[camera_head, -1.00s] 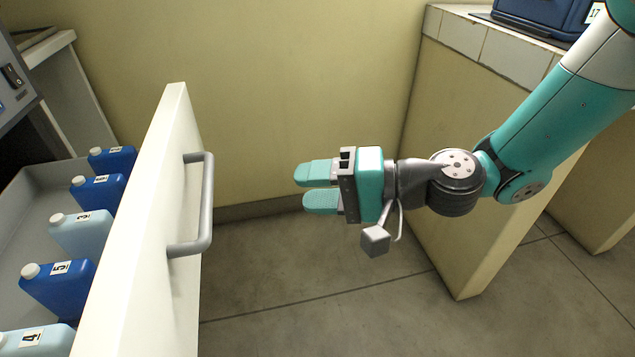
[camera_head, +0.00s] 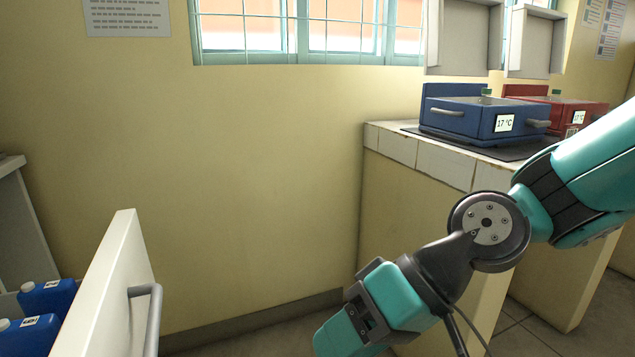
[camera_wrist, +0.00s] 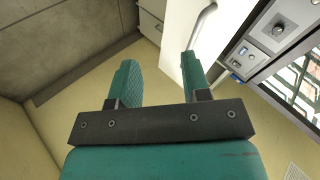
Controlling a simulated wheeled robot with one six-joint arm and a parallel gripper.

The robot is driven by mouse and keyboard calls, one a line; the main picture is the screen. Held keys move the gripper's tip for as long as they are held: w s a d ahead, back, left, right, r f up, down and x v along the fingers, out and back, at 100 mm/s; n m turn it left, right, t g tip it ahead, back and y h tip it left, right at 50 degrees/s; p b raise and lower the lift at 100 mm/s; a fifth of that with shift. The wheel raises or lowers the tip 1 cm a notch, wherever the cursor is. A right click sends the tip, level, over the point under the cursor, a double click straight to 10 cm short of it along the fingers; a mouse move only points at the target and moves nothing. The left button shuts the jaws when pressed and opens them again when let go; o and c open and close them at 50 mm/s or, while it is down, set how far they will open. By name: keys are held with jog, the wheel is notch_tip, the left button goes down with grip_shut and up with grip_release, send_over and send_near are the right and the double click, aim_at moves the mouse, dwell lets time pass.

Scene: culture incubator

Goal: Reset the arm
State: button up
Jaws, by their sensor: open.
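My gripper (camera_wrist: 157,82) is open and empty in the wrist view, with its two teal fingers apart and nothing between them. In the head view my gripper (camera_head: 340,335) points down and to the left at the bottom middle, its fingertips hard to make out there. It is to the right of the open drawer front (camera_head: 105,290) and apart from it. The arm comes in from the right edge, bent at the wrist joint.
The drawer has a grey handle (camera_head: 146,315) and holds blue bottles (camera_head: 47,298). A blue box marked 17 °C (camera_head: 470,118) and a red box (camera_head: 575,110) stand on the tiled counter (camera_head: 440,158) at the right. The wrist view shows a control panel (camera_wrist: 262,42).

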jog(key=s+d+r+t+h, duration=0.15)
jog(key=s+d+h, duration=0.4)
jog(key=d, duration=0.65)
notch_tip(320, 180, up, 31)
jog(key=p, duration=3.1)
jog(key=shift+r, duration=0.15)
jog(key=shift+a, duration=0.1)
